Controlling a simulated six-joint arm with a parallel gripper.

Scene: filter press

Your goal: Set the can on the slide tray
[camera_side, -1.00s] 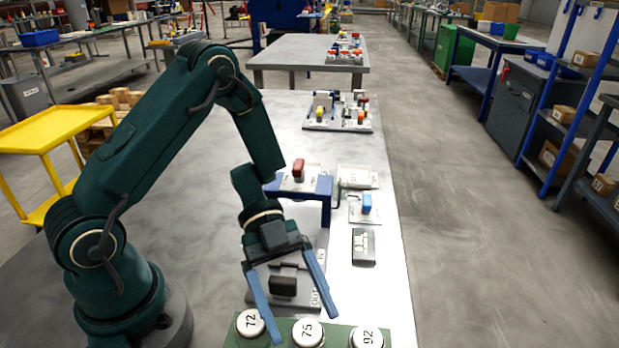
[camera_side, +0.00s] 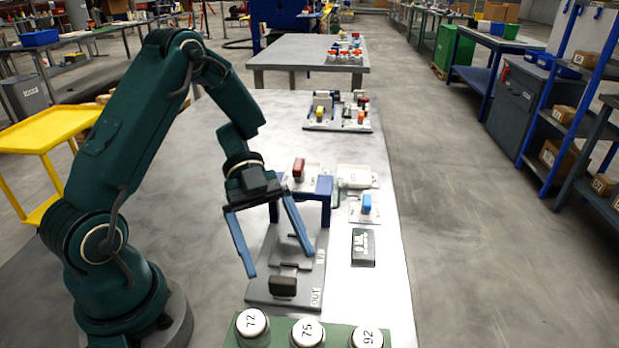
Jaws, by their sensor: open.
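Three cans with white round lids stand upright in a row on a green base at the front edge: can 72 (camera_side: 251,323), can 75 (camera_side: 307,333) and can 92 (camera_side: 366,338). Behind them lies the grey slide assembly (camera_side: 258,291) with labels IN and OUT and a dark block (camera_side: 283,286) near its OUT end. I cannot clearly tell the tray from its base; no can shows on it. My gripper (camera_side: 280,263) is open and empty, its blue fingers spread above the slide assembly, apart from the cans.
A blue-knobbed switch (camera_side: 366,204) and a black panel (camera_side: 363,247) lie to the right. A fixture board (camera_side: 338,124) sits farther back. The table's left side is clear.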

